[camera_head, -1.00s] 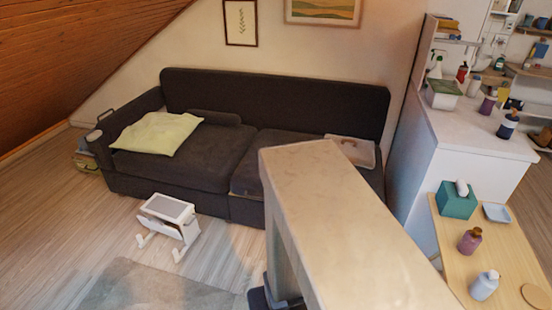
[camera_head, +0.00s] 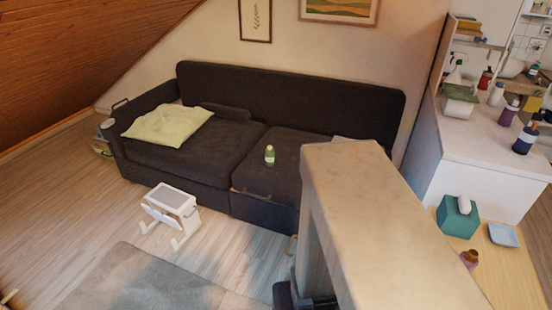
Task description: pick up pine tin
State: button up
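I cannot pick out with certainty which thing is the pine tin. A small green container with a pale band and light top (camera_head: 270,155) stands upright on the right part of the dark sofa seat (camera_head: 215,160). It is small in view, so its label cannot be read. My gripper is not in view, so its distance from the container and its opening cannot be seen.
A teal tissue box (camera_head: 458,215) sits on a wooden table (camera_head: 500,262).

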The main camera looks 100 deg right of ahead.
aim_at(270, 156)
jog(key=z, duration=4.45)
jog(key=i, duration=0.1)
jog(key=u, duration=2.8)
jog(key=i, duration=1)
jog(key=z, duration=0.1)
jog(key=k, duration=0.65)
